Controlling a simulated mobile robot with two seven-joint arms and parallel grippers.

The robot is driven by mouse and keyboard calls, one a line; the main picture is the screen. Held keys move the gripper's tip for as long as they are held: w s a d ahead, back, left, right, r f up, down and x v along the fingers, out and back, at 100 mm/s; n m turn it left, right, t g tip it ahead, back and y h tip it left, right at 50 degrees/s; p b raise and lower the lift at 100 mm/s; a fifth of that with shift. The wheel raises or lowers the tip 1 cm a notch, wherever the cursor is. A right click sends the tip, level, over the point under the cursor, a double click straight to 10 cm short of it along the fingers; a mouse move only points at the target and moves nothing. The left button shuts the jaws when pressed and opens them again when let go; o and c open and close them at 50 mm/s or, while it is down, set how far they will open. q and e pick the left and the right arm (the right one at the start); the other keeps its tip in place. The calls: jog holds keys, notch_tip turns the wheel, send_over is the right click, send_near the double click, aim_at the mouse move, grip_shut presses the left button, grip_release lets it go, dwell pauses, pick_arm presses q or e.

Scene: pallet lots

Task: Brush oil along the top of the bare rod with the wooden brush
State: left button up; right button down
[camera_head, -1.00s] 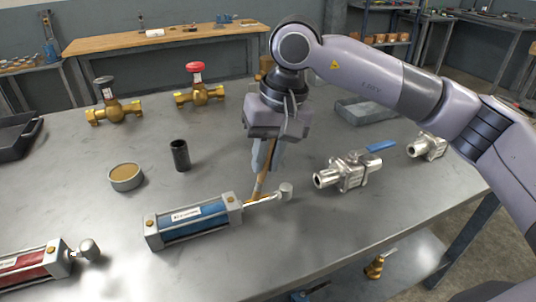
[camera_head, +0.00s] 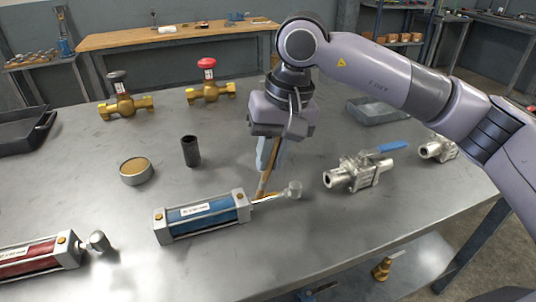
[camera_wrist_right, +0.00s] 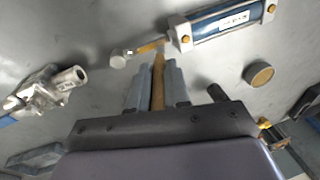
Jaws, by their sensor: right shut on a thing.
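My right gripper (camera_head: 268,160) points down above the rod and is shut on the wooden brush (camera_head: 264,184). The brush also shows between the fingers in the right wrist view (camera_wrist_right: 158,88). Its lower end is at the rod (camera_head: 272,199) of the blue cylinder (camera_head: 205,215), close to the end cap; whether it touches I cannot tell. The rod ends in a round silver knob (camera_head: 293,190). An amber-brown stretch shows on the rod in the right wrist view (camera_wrist_right: 150,47). My left gripper is out of view.
A black sleeve (camera_head: 191,151) stands behind the cylinder. A steel valve with a blue handle (camera_head: 355,174) is to the right. A red cylinder (camera_head: 35,257) lies at front left. Two brass valves (camera_head: 210,85) stand at the back. A grey tray (camera_head: 375,110) is at back right.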

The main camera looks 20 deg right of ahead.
jog(key=shift+d, duration=0.6)
jog(key=shift+d, duration=0.1)
jog(key=shift+d+b, duration=0.3)
jog(key=shift+d, duration=0.5)
jog(key=a+p+v, duration=0.1)
jog(key=p+v, duration=0.3)
jog(key=v, duration=0.3)
jog(key=shift+w+a+p, duration=0.15)
jog(key=shift+w+p, duration=0.15)
jog(key=shift+r, duration=0.1)
